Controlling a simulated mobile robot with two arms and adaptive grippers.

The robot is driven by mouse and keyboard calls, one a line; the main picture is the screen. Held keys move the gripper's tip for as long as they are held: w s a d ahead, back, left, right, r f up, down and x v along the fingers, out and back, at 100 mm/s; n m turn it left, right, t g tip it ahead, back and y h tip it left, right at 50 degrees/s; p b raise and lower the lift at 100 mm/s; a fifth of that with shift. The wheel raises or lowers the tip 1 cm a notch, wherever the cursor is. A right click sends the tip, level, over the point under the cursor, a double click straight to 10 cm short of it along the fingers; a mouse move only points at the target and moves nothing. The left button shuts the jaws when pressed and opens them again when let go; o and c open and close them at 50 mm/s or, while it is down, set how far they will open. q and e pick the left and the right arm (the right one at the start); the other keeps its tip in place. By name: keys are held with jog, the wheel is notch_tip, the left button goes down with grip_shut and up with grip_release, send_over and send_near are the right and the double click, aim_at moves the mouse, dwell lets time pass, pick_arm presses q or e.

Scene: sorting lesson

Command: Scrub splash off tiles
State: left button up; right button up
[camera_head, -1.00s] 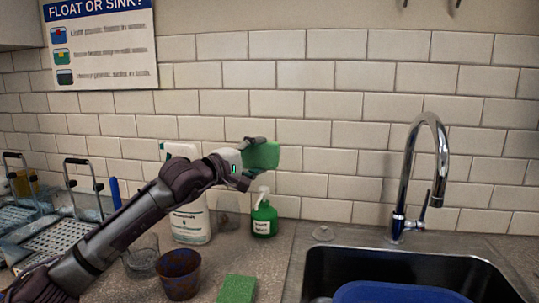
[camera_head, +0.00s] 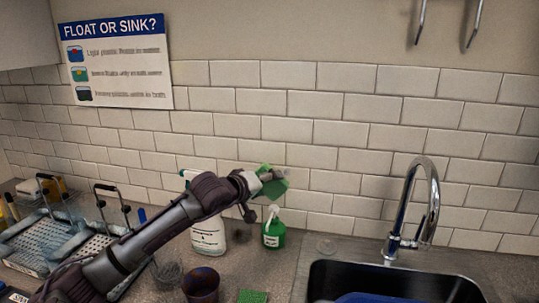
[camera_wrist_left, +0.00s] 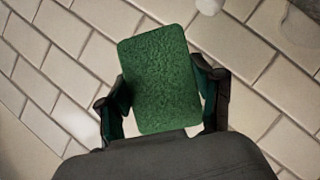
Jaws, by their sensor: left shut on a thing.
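My left gripper (camera_head: 258,184) is shut on a green sponge (camera_head: 272,183), held up by the tiled wall (camera_head: 380,135) above a green soap bottle. In the left wrist view the green sponge (camera_wrist_left: 158,75) sits between the two fingers, its broad textured face toward the camera, with tiles behind it. I cannot tell whether the sponge touches the tiles. No splash mark stands out clearly; the sponge and gripper hide part of the wall. My right gripper is not in view.
Below stand the green soap bottle (camera_head: 273,232), a white bottle (camera_head: 208,234) and a dark cup (camera_head: 202,285). A second green sponge (camera_head: 252,296) lies on the counter. A faucet (camera_head: 432,200) and sink (camera_head: 335,276) are at right, dish racks (camera_head: 90,250) at left.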

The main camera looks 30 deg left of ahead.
pick_arm(q)
jog(key=shift+s+f+m+p, duration=0.15)
jog(key=shift+f+m+p, duration=0.15)
jog(key=shift+w+a, duration=0.1)
jog(key=shift+w, duration=0.1)
jog(key=w, duration=0.1)
jog(key=w+a+p, duration=0.1)
jog(key=w, duration=0.1)
jog(key=shift+w, duration=0.1)
jog(key=shift+w+a+f, duration=0.1)
jog(key=shift+w+a, duration=0.1)
jog(key=shift+w, duration=0.9)
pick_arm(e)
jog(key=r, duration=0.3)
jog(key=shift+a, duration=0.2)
pick_arm(q)
jog(key=shift+w, duration=0.2)
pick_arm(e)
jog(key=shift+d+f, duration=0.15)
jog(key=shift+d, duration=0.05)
pick_arm(q)
jog(key=shift+w+a+b, duration=0.2)
jog(key=shift+w+b, duration=0.1)
jog(key=shift+w, duration=0.35)
jog(key=shift+w+a+b, duration=0.2)
jog(key=shift+w+b, duration=0.05)
jog(key=shift+w, duration=0.4)
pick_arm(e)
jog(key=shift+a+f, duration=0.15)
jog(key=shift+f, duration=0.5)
